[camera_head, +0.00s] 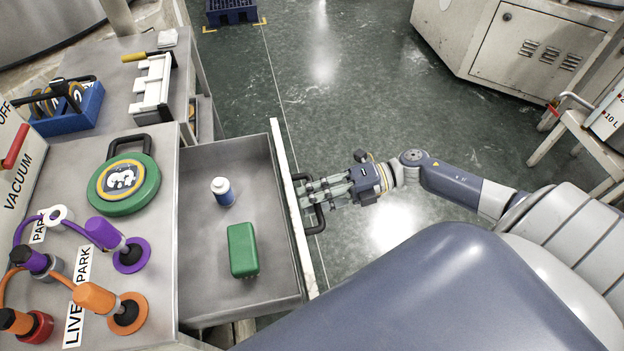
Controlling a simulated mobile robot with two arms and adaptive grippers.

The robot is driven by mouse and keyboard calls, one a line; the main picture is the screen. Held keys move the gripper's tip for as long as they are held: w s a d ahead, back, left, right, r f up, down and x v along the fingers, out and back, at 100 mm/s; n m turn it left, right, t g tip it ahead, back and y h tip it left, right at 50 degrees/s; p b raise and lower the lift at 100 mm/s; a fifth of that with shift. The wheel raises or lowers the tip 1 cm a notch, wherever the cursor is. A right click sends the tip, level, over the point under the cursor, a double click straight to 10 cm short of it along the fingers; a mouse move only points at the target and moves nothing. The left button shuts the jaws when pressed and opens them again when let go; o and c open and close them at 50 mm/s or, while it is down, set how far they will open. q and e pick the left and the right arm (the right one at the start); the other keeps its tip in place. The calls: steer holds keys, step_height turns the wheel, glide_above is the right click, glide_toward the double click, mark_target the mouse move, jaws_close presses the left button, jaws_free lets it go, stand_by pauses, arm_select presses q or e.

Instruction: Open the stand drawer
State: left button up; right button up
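The stand drawer (198,278) is pulled well out to the right of the stand, and its grey inside shows. A white bottle with a blue lower part (223,191) stands in it, and a green block (242,250) lies nearer to me. The pale drawer front (296,215) has a dark bar handle (318,220). My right gripper (308,192) reaches in from the right with its fingers around the handle, and it looks shut on it. The fingers hide part of the bar. My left gripper is not in view.
The stand top (165,230) holds a round green piece (147,196) and several purple and orange knobbed parts. A blue tray (88,112) is behind. Open floor (345,90) lies right of the drawer. A cabinet (520,45) and a small stool (580,135) stand at the right.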

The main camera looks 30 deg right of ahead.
steer(key=shift+d, duration=0.1)
steer(key=v, duration=1.1)
steer(key=shift+d, duration=0.4)
steer(key=shift+s, duration=0.15)
